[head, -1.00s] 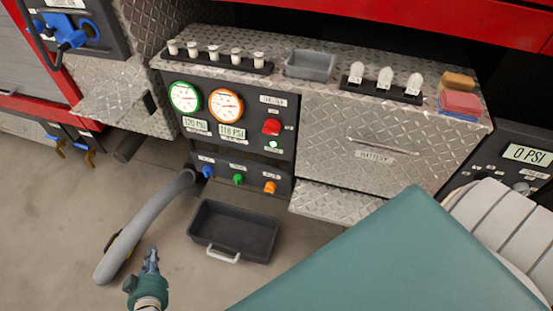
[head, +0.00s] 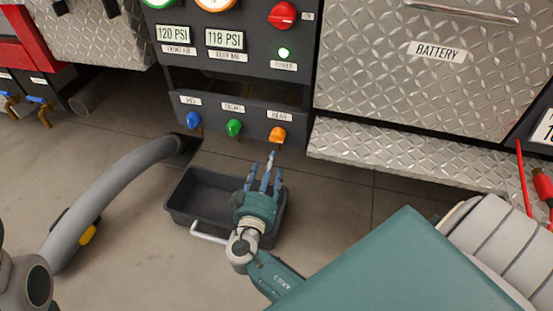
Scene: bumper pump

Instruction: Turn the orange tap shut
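The orange tap (head: 277,134) is the rightmost of three taps on the dark lower panel, under a small white label. Its handle looks roughly upright with a slight tilt. My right gripper (head: 266,170) is just below and in front of it in the picture, over the grey tray. Its blue fingers are spread, point up toward the tap and hold nothing. A small gap shows between the fingertips and the tap. My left gripper is out of view; a grey arm joint shows at the lower left edge.
A blue tap (head: 193,120) and a green tap (head: 234,128) sit left of the orange one. A dark tray (head: 180,212) stands on the floor below. A grey hose (head: 105,195) curves at left. A diamond-plate step (head: 400,165) juts out at right.

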